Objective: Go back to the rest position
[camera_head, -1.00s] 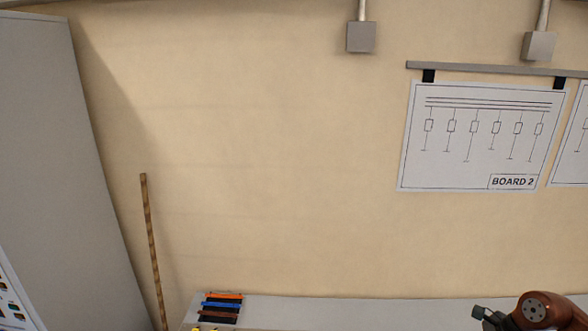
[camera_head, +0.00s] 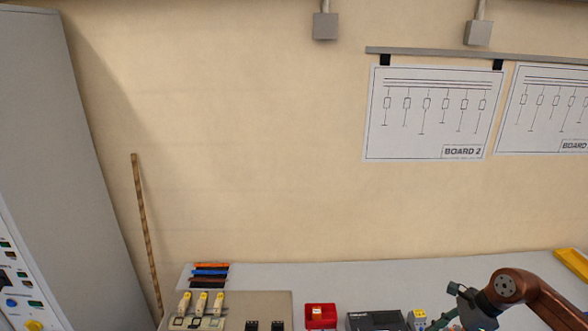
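My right arm comes in from the right, brown and rounded, over the bench at the bottom right. The dark part of my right gripper (camera_head: 465,311) shows at its end, cut by the lower edge of the picture. Its fingertips cannot be made out, so I cannot tell whether it is open or shut, or whether it holds anything. My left gripper and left arm are not in view.
The grey bench (camera_head: 340,278) runs along the wall. On it are coloured strips (camera_head: 210,274), a beige panel (camera_head: 263,305) with yellow-topped parts, a red box (camera_head: 321,316), a black box (camera_head: 376,320) and a yellow tray (camera_head: 573,263). A grey cabinet (camera_head: 60,150) stands left.

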